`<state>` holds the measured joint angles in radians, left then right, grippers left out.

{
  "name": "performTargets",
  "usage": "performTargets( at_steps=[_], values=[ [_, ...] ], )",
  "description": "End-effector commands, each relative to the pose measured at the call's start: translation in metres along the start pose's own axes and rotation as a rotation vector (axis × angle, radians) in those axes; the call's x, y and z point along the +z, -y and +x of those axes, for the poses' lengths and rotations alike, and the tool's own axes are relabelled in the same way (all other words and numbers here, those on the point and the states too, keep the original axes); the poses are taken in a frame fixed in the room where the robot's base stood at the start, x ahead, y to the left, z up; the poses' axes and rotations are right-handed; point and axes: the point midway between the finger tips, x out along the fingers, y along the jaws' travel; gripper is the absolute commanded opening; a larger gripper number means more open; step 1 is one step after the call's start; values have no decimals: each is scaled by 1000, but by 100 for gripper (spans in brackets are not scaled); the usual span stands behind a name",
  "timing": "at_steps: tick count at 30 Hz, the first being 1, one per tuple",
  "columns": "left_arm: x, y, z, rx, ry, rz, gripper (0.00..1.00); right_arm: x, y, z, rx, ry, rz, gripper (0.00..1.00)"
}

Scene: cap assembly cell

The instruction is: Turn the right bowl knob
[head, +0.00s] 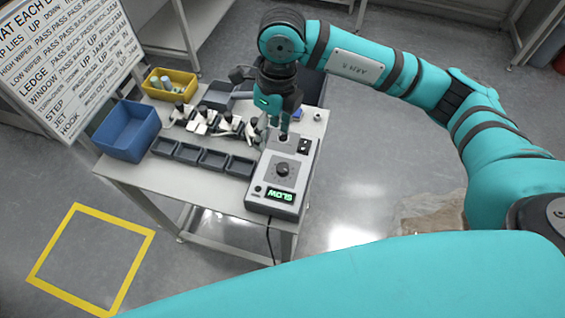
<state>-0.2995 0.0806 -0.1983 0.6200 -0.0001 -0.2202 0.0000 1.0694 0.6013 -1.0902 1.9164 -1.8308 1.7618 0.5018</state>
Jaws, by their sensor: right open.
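A grey control box (262,205) sits at the front right of the table. A dark round knob (282,170) is in the middle of its top face, with a green lit display (281,195) below it that reads SLOW, upside down to me. A second small dark knob (283,138) shows near the box's far end. My right gripper (284,129) points down over that far end, open, with its fingertips close to the small knob. I cannot tell whether they touch it. My left gripper is out of view.
Several dark trays (214,159) stand in a row left of the box, with small levered fixtures behind them. A blue bin (127,131) and a yellow bin (160,88) stand at the left. A printed board (70,60) is beyond the table (150,180). A cable hangs off the front.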

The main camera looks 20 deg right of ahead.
Motion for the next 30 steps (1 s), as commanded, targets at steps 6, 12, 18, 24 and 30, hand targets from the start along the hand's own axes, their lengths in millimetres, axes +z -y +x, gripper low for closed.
performTargets(
  at_steps=[6,12,18,24,30],
  values=[
    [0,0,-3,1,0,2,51,-10,30,-4,-122,-56,37,57],
    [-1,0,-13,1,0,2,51,-13,32,26,-116,-59,36,57],
    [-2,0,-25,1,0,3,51,-15,37,70,-114,-59,36,57],
    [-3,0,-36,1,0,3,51,-17,42,113,-115,-57,35,57],
    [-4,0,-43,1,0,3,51,-18,46,146,-115,-55,34,57]
  ],
)
